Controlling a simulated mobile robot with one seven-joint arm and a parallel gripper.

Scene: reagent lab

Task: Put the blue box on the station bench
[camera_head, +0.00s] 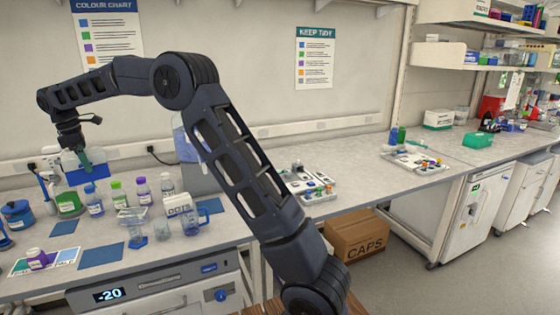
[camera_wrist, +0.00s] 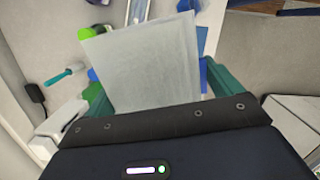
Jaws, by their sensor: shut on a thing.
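The blue box (camera_head: 90,177) hangs in my gripper (camera_head: 84,158) at the left, above the back of the grey bench (camera_head: 228,228). Its lower part is blue and its upper part pale. In the wrist view the box's flat whitish top (camera_wrist: 150,60) lies between the teal fingers of my gripper (camera_wrist: 160,92), which is shut on it. The underside of the box is hidden in the wrist view. I cannot tell which part of the long bench is the station bench.
Bottles with purple (camera_head: 142,187) and green (camera_head: 118,194) caps, a glass beaker (camera_head: 190,224) and blue mats (camera_head: 66,228) crowd the bench below. A tray (camera_head: 314,193) stands further right. Bare worktop (camera_head: 365,178) lies beyond it. A carton marked CAPS (camera_head: 357,236) sits underneath.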

